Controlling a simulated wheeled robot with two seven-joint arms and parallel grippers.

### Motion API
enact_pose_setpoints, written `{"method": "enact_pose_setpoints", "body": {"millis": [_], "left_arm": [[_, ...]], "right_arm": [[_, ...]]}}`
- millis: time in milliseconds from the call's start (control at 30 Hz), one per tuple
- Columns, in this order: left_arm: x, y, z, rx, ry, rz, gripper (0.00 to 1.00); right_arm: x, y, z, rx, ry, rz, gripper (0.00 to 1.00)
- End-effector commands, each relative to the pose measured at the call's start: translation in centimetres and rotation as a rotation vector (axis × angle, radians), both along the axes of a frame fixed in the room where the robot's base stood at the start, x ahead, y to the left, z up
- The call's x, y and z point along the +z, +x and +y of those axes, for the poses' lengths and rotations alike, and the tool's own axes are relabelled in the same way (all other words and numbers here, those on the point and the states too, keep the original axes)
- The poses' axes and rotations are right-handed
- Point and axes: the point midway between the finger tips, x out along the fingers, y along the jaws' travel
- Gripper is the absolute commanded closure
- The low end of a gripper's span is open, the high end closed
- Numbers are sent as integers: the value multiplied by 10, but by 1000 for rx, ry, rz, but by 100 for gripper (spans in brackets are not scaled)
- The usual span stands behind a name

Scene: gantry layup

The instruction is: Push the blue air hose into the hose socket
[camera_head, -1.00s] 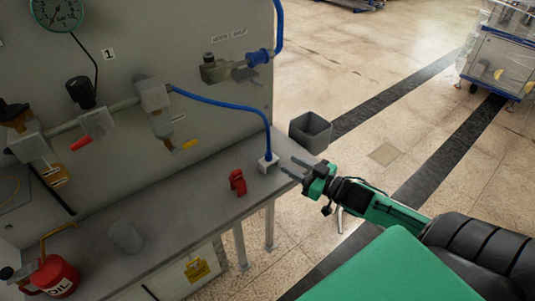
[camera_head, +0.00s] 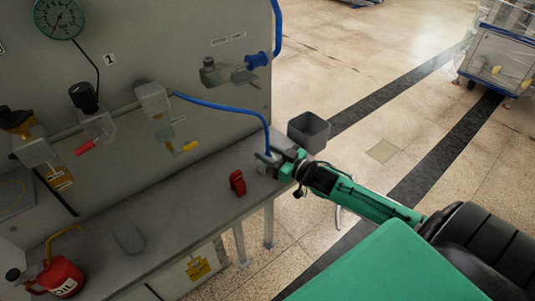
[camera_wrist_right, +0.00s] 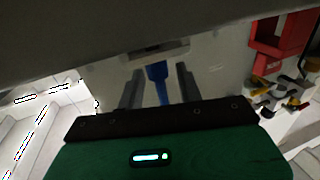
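A blue air hose (camera_head: 225,106) runs from a grey fitting (camera_head: 152,98) on the panel down to a small pale block (camera_head: 262,160) at the bench's right end. My right gripper (camera_head: 270,157) is at that block, around the hose's lower end and partly hiding it. In the right wrist view, its two fingers (camera_wrist_right: 158,88) stand apart on either side of a blue hose end (camera_wrist_right: 157,72), with gaps visible. How deep the end sits in the block is hidden. Another blue connector (camera_head: 257,60) on a hose from above is beside a metal fitting (camera_head: 215,72) on the panel. My left gripper is out of view.
A red object (camera_head: 237,183) stands on the bench (camera_head: 185,205) left of my right gripper. A red oil can (camera_head: 62,278) and a grey cup-like object (camera_head: 129,238) are at the left. A dark bin (camera_head: 309,130) stands beyond the bench end.

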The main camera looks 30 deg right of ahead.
Motion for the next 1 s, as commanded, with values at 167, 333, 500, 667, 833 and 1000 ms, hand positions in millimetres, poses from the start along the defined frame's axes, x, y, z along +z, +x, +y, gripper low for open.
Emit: {"method": "enact_pose_setpoints", "body": {"millis": [167,333,500,667,833,1000], "left_arm": [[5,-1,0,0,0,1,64],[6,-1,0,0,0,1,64],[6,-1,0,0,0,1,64],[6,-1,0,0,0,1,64],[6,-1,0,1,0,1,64],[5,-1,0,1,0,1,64]], "right_arm": [[1,16,5,0,-1,-1,64],[-1,20,7,0,-1,1,64],[-1,19,7,0,-1,1,64],[-1,19,7,0,-1,0,95],[0,19,7,1,-1,0,100],[0,19,7,1,-1,0,100]]}}
